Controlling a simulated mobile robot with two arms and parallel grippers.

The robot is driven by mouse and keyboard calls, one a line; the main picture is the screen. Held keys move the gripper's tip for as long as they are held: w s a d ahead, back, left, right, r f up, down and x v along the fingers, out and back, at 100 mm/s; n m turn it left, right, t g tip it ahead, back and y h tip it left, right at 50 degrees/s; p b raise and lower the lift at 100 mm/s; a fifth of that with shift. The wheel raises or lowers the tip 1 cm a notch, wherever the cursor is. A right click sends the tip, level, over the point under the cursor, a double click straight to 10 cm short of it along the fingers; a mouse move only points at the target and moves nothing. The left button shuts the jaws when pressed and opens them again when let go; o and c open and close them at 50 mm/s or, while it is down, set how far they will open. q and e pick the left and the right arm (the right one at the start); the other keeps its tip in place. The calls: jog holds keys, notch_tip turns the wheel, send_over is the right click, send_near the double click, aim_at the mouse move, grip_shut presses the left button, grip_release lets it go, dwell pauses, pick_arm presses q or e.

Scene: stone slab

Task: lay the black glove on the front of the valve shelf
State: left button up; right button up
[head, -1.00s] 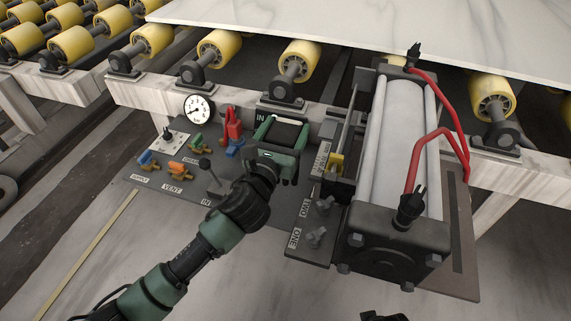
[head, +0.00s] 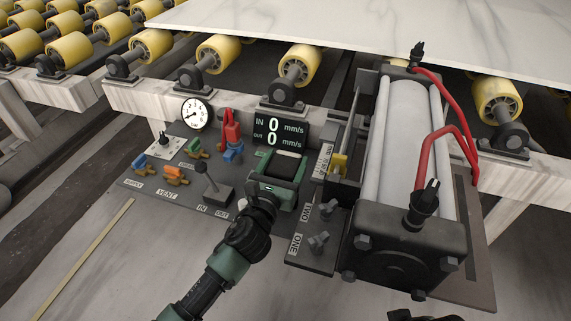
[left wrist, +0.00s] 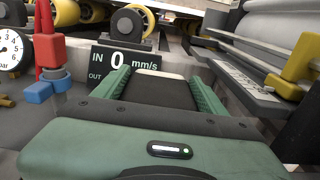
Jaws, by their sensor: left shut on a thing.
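My left gripper (head: 286,172) has green fingers and is shut on the black glove (head: 290,161), a dark piece with a pale far edge. In the left wrist view the glove (left wrist: 155,92) lies between the two green fingers, and the gripper body hides its near part. They are over the right part of the grey valve shelf (head: 188,187), just in front of the speed display. I cannot tell whether the glove touches the shelf.
Levers, a red-and-blue valve (head: 232,132), orange valves (head: 176,176) and a gauge (head: 196,114) stand left of the gripper. The display (head: 280,131) is behind it. A large cylinder (head: 405,145) with red hoses blocks the right. The shelf's front left strip looks bare.

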pick_arm(q)
jog(key=shift+f, duration=0.1)
jog(key=o, duration=1.4)
jog(key=shift+c, duration=0.2)
